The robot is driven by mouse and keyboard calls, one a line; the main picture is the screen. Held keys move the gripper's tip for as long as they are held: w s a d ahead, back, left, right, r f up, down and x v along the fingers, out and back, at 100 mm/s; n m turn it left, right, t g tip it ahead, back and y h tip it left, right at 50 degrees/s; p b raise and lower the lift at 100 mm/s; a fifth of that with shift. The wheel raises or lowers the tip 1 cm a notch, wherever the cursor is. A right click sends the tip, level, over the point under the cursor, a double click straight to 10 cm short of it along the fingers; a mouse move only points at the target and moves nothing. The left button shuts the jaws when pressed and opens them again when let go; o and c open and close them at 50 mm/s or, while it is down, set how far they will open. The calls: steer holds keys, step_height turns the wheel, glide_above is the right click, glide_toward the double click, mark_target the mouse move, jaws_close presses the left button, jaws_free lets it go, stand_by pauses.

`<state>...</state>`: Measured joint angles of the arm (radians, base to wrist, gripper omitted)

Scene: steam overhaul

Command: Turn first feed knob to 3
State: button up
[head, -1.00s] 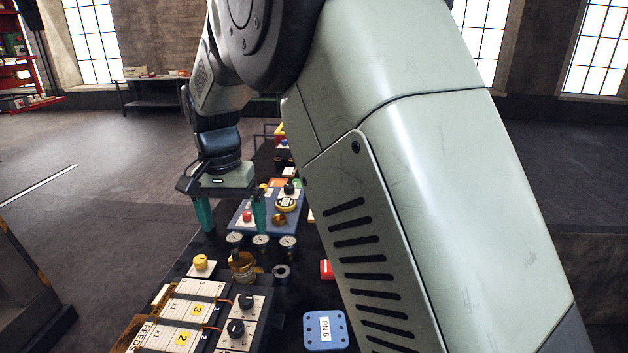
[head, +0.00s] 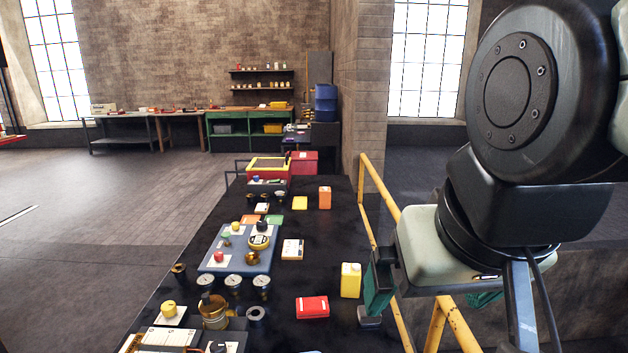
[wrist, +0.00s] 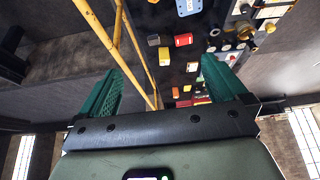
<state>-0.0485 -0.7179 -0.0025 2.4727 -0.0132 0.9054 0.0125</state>
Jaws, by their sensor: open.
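The feed panel (head: 172,337) shows only in part at the bottom edge of the head view, with pale strips and one black knob (head: 217,347) cut off by the frame. I cannot read its setting or tell which feed knob it is. My gripper (head: 428,303) is open and empty, with green fingers. It hangs at the right edge of the dark table (head: 345,240), well to the right of the panel. In the wrist view my gripper (wrist: 162,66) has nothing between its fingers, and the table items lie beyond them.
A yellow railing (head: 378,222) runs along the table's right side, close to my gripper. A yellow can (head: 350,281) and a red box (head: 312,307) stand near the left finger. Gauges (head: 233,284), a brass valve (head: 213,312) and a blue panel (head: 240,262) stand further left.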

steer(key=shift+s+f, duration=0.1)
steer(key=shift+s, duration=0.05)
steer(key=shift+c, duration=1.1)
steer(key=w+a+n, duration=0.1)
steer(key=w, duration=0.1)
steer(key=w+a+n+g, duration=0.1)
steer(key=w+a+n, duration=0.1)
steer(key=w, duration=0.1)
steer(key=w+a+n, duration=0.1)
steer(key=w, duration=0.2)
steer(key=shift+w+a+f+n+g, duration=0.1)
steer(key=shift+w+a+n+g, duration=0.05)
steer(key=shift+a+n+g, duration=0.2)
steer(key=c, duration=0.4)
steer(key=n+g, duration=0.4)
steer(key=n, duration=1)
glide_above(217, 345)
step_height(217, 345, down, 22)
steer(key=r, duration=0.1)
steer(key=shift+m, duration=0.25)
step_height(217, 345, down, 11)
steer(key=shift+f, duration=0.1)
steer(key=shift+c, duration=0.4)
steer(key=c, duration=1)
